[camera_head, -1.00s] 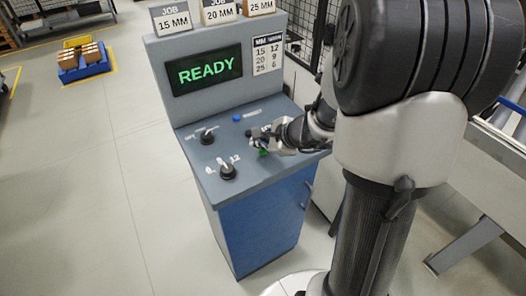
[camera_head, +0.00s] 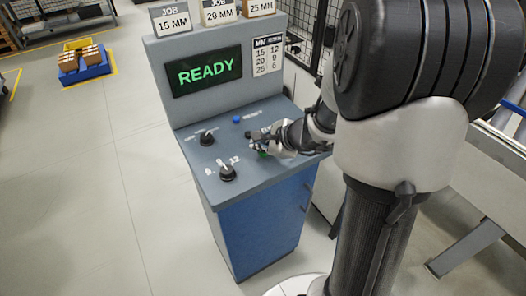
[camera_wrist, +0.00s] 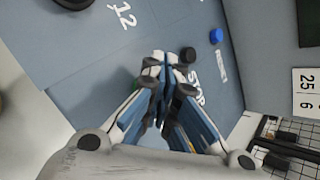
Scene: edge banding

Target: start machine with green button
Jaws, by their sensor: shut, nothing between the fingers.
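The control console (camera_head: 255,220) stands in the middle of the head view, with a screen (camera_head: 204,71) reading READY in green. The green button (camera_head: 263,154) shows as a small green patch on the sloped panel, mostly covered by my gripper (camera_head: 256,144). In the wrist view my gripper (camera_wrist: 160,68) is shut and empty, its fingertips low over the panel. A sliver of the green button (camera_wrist: 137,85) shows just left of the fingers there. I cannot tell whether the fingertips touch it.
A black button (camera_wrist: 187,55) sits close to the fingertips, with a blue button (camera_head: 236,119) farther back. Two black knobs (camera_head: 207,138) (camera_head: 228,173) stand on the panel's left side. Job cards (camera_head: 219,12) stand on top of the console. Wire fencing (camera_head: 300,30) is behind.

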